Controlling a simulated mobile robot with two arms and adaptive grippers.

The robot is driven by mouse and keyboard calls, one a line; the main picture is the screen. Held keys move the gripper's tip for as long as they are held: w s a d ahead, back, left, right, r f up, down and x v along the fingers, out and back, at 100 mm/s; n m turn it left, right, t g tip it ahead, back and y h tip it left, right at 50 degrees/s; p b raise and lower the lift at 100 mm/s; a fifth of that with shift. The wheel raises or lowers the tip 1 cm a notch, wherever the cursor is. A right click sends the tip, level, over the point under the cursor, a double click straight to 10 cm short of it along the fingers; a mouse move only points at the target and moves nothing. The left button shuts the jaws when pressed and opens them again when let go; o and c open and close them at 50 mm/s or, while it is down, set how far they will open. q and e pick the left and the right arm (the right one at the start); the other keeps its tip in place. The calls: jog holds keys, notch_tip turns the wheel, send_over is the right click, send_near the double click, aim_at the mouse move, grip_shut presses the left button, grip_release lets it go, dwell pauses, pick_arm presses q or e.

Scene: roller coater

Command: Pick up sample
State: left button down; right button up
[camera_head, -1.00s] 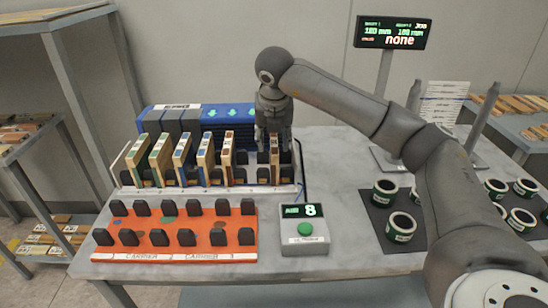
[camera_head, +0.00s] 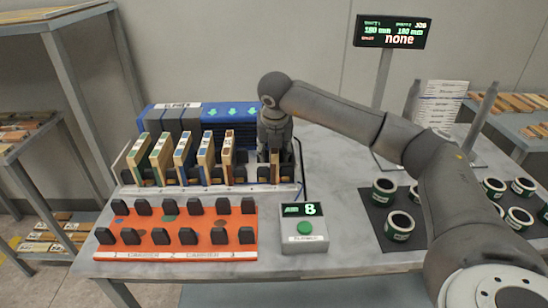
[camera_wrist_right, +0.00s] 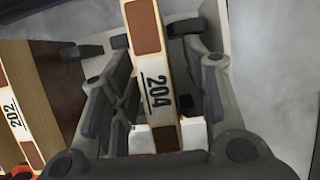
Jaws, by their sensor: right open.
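I see gaps between the fingers and the sample's faces in the wrist view. Sample 202 (camera_wrist_right: 20,122) stands to the left in the wrist view, outside the fingers. My left gripper is not in view.
Several other samples (camera_head: 205,155) stand in the rack to the left. An orange carrier board (camera_head: 175,236) with black holders lies in front. A box with a green button (camera_head: 305,229) stands beside it. Cans (camera_head: 398,226) stand on a dark mat to the right. A blue block (camera_head: 228,117) is behind.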

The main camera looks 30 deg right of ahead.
jog(key=shift+f, duration=0.2)
dwell(0.3)
grip_shut()
